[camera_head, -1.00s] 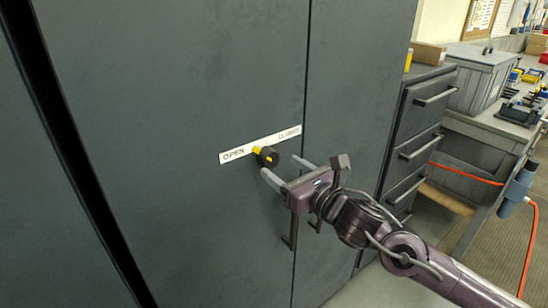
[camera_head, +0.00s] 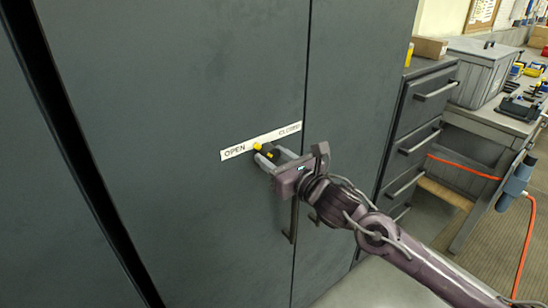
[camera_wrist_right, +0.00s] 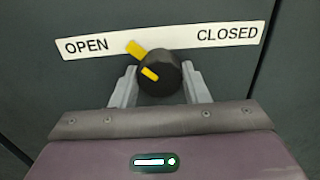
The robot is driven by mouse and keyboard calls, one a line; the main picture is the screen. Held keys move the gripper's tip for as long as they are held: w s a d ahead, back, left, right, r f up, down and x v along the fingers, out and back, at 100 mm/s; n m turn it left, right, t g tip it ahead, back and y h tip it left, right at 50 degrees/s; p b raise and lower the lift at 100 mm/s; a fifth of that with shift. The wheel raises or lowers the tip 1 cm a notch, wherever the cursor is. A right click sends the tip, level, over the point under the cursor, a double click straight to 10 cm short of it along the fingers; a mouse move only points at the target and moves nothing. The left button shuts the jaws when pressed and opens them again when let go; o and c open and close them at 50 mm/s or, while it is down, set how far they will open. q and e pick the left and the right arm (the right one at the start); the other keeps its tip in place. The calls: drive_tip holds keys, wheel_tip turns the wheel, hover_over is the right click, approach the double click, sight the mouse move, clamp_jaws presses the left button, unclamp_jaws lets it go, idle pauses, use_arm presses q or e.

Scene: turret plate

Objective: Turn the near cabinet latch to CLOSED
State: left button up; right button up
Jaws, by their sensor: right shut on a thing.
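The latch (camera_head: 270,151) is a round black knob with yellow marks on the dark grey cabinet door. It also shows in the right wrist view (camera_wrist_right: 162,80), where its yellow pointer (camera_wrist_right: 136,50) points up and left, toward the word OPEN. A white label strip (camera_head: 262,140) above the knob reads OPEN at its left end and CLOSED at its right end. My right gripper (camera_head: 270,158) is shut on the knob, with one finger on each side of it. My left gripper is not in view.
Vertical handles (camera_head: 292,218) sit below the latch near the gap between the two cabinet doors. Drawers (camera_head: 418,142) and a bench with a grey lidded box (camera_head: 483,75) stand to the right. An orange hose (camera_head: 465,170) hangs by the bench.

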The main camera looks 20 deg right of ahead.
drive_tip(key=shift+m, duration=0.3)
drive_tip(key=m+b, duration=0.1)
drive_tip(key=m, duration=0.2)
drive_tip(key=shift+f+m+b, duration=0.1)
drive_tip(key=shift+m+b, duration=0.2)
drive_tip(key=shift+b, duration=0.05)
drive_tip(key=m, duration=0.4)
drive_tip(key=shift+m+b, duration=0.3)
drive_tip(key=m, duration=0.4)
drive_tip(key=shift+m, duration=0.3)
drive_tip(key=shift+m+p, duration=0.8)
drive_tip(key=shift+m, duration=1.4)
drive_tip(key=o, duration=1)
